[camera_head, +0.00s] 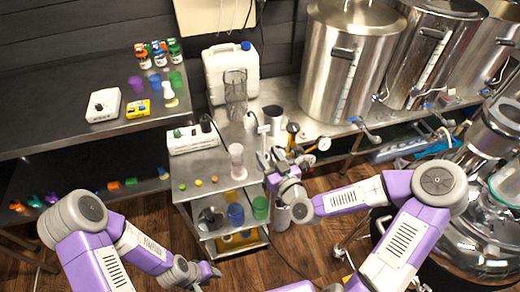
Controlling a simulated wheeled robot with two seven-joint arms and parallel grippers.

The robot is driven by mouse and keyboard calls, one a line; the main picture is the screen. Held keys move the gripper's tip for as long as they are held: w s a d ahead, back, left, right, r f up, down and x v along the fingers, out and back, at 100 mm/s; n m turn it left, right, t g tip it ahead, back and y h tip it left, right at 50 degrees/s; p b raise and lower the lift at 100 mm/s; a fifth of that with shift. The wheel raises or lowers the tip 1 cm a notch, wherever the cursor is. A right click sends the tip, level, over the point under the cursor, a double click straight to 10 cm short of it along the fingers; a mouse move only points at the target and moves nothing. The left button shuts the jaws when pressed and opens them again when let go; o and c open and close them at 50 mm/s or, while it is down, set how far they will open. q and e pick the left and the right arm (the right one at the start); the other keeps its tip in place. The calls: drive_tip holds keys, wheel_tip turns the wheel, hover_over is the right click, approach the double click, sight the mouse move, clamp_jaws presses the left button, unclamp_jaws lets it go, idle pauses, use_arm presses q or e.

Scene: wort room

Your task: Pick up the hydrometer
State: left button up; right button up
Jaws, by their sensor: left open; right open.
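I cannot clearly make out the hydrometer. A slim white upright item (263,130) stands at the right edge of the steel cart top (208,187), just behind my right gripper; I cannot tell whether it is the hydrometer. A pale pinkish cylinder (237,162) stands on the cart left of that gripper. My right gripper (270,158) is open at the cart's right edge, fingers toward the back, with nothing clearly between them. My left gripper (211,272) is low in front of the cart, open, and its fingertips are small in view.
A clear glass jar (236,97) and a white jug (230,70) stand behind the cart. A white box (193,138) and several small colored pieces lie on the cart. Large steel kettles (345,70) stand back right. A dark table (75,100) with bottles is left.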

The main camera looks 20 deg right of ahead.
drive_tip(key=w, duration=0.2)
drive_tip(key=w+r+b, duration=0.1)
drive_tip(key=w, duration=0.4)
drive_tip(key=shift+w+a+r, duration=0.15)
drive_tip(key=shift+w+a, duration=0.05)
drive_tip(key=shift+w, duration=0.1)
drive_tip(key=c, duration=0.7)
drive_tip(key=shift+c, duration=0.2)
drive_tip(key=shift+r, duration=0.1)
wheel_tip(320, 180, up, 10)
drive_tip(key=p, duration=0.3)
